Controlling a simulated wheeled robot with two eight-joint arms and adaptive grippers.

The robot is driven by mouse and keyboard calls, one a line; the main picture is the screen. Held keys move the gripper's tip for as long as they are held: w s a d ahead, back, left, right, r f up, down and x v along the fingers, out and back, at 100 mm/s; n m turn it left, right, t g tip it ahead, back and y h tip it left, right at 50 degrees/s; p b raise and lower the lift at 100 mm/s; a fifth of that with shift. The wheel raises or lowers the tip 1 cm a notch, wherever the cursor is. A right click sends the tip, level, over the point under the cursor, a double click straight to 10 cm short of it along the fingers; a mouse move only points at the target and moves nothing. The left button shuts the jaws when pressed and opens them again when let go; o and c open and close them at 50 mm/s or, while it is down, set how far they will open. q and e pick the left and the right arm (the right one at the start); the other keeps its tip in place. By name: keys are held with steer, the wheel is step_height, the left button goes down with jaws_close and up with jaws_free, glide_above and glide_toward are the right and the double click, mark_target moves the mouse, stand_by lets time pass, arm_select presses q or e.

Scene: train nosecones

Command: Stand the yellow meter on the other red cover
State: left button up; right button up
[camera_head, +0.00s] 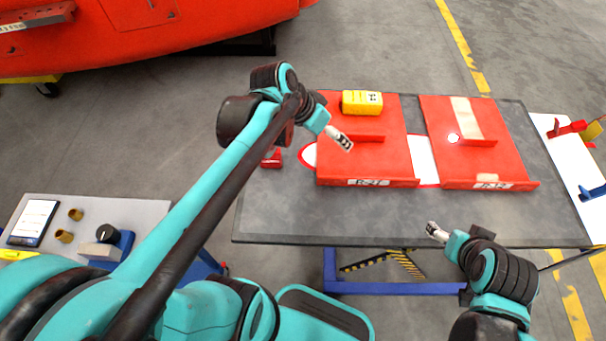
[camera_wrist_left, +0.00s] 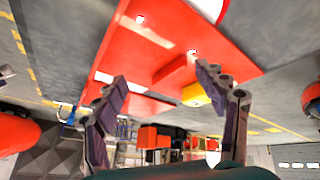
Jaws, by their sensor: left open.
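The yellow meter (camera_head: 362,103) lies near the far edge of the left red cover (camera_head: 335,165), beyond its raised red ledge. The other red cover (camera_head: 510,165), on the right, has a pale strip and its own ledge, with no meter on it. My left gripper (camera_head: 341,139) hangs over the left cover, nearer to me than the meter and apart from it. In the left wrist view its fingers (camera_wrist_left: 166,88) are spread with nothing between them; a yellow thing, probably the meter (camera_wrist_left: 194,95), shows partly behind one finger. My right gripper (camera_head: 436,231) is over the table's near part, apart from both covers; its finger gap is unclear.
The covers lie on a grey table (camera_head: 290,222) with bare room along its near edge. A small red object (camera_head: 272,158) stands left of the covers. A white side surface (camera_head: 562,150) holds red and blue parts. A side table (camera_head: 150,212) is at lower left.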

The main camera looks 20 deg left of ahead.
arm_select(q)
steer(key=s+f+n+y, duration=0.1)
steer(key=s, duration=0.2)
steer(key=s+a+f+n+t+y, duration=0.1)
steer(key=s, duration=0.3)
steer(key=s+f+n+y, duration=0.1)
steer(key=s, duration=0.2)
steer(key=shift+s+a+f+t, duration=0.15)
steer(key=shift+a+f+t, duration=0.15)
steer(key=shift+a, duration=0.1)
steer(key=shift+s+a+f+n+y, duration=0.2)
steer(key=shift+s+f+n+y, duration=0.05)
steer(key=shift+s+n+y, duration=0.15)
